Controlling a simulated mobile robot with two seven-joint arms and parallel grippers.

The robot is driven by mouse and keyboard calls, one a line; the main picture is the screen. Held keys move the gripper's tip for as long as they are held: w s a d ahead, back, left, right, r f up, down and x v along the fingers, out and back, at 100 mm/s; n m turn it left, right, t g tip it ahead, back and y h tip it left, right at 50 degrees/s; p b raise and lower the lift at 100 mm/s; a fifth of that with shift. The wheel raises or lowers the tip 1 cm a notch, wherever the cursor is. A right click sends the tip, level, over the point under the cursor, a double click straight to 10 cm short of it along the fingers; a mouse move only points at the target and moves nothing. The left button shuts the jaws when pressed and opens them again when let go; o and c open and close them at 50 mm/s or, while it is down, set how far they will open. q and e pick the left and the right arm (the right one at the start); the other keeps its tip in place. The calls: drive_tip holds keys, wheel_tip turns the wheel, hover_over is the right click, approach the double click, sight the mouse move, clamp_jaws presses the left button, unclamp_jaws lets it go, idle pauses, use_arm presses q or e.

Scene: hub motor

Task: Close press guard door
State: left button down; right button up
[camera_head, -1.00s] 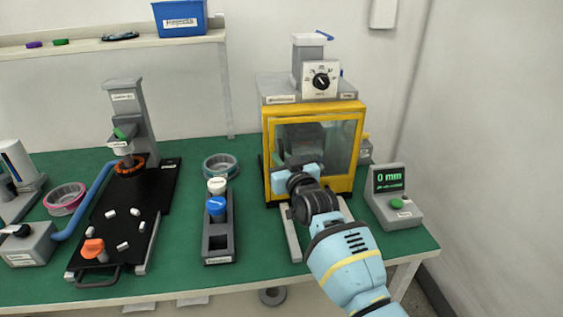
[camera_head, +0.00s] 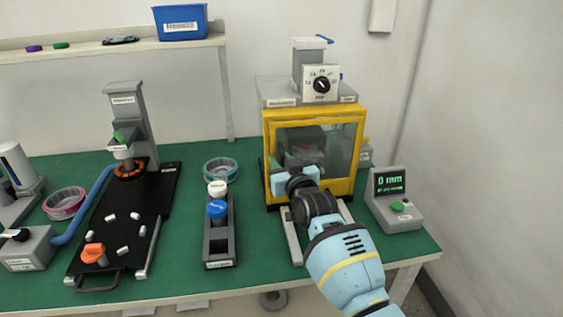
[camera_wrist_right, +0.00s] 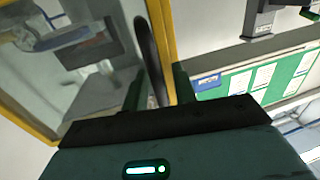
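The press (camera_head: 306,92) stands at the back right of the green bench. Its guard door (camera_head: 341,150) has a yellow frame and a clear pane, and it looks flush or nearly flush with the press front; a small gap cannot be ruled out. My right gripper (camera_head: 298,174) is in front of the door's lower left part, its fingertips hidden in the head view. In the right wrist view the two dark fingers (camera_wrist_right: 158,90) stand apart, with a black curved handle (camera_wrist_right: 148,55) and the yellow door edge (camera_wrist_right: 162,45) between them. Contact cannot be told. My left gripper is out of view.
A display box (camera_head: 394,199) reading 0 mm stands right of the press. A narrow rack (camera_head: 219,245) with white and blue knobs stands to the left, before a teal-edged spool (camera_head: 220,169). A black board (camera_head: 125,225) with small parts lies farther left.

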drive_tip(key=shift+s+d, duration=0.1)
